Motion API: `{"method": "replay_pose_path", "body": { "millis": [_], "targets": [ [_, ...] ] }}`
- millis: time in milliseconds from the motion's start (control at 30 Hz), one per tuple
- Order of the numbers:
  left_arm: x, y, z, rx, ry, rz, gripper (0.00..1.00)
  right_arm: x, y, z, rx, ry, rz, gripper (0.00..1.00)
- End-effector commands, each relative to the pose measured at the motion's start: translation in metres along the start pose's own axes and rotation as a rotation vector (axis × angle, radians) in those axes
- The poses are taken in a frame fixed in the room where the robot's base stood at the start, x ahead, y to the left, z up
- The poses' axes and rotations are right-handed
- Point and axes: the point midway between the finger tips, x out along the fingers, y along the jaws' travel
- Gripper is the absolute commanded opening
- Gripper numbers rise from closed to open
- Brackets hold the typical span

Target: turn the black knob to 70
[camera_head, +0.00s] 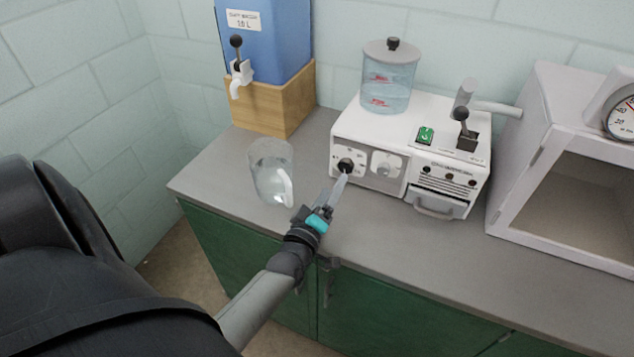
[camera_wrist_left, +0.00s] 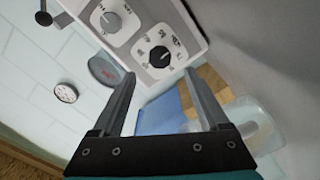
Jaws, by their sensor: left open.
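The black knob (camera_head: 346,165) sits on a pale dial on the front of the white machine (camera_head: 352,129), left of a lighter knob (camera_head: 384,170). In the left wrist view the black knob (camera_wrist_left: 158,57) has a light pointer mark and dark markings around it, too small and turned to read. My left gripper (camera_head: 341,187) is just in front of and below the black knob. In the left wrist view my left gripper (camera_wrist_left: 160,74) is open, its fingers apart with the knob ahead, between and slightly beyond the tips; contact cannot be told. My right gripper is out of view.
A clear pitcher (camera_head: 271,172) stands on the grey counter (camera_head: 220,168) left of my gripper. A blue water tank (camera_head: 268,45) on a wooden stand is behind it. A white cabinet (camera_head: 550,130) with a gauge is at right. The counter's front is mostly free.

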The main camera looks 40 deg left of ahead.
Motion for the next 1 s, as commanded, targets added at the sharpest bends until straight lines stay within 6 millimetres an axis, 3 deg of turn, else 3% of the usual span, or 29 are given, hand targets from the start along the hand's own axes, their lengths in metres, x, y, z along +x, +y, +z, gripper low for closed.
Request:
{"method": "replay_pose_path", "body": {
  "millis": [200,400,600,1000],
  "targets": [
    [-0.042,0.0,0.0,0.0,-0.002,-0.002,0.78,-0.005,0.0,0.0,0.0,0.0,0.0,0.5],
    [-0.068,0.0,0.0,-0.001,0.0,0.0,0.78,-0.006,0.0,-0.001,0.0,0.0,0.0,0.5],
    [-0.078,0.001,0.0,-0.001,0.001,0.001,0.78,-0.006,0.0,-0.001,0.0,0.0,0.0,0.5],
    [-0.078,0.001,0.0,-0.001,0.001,0.001,0.78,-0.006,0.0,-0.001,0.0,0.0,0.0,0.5]
  ]
}}
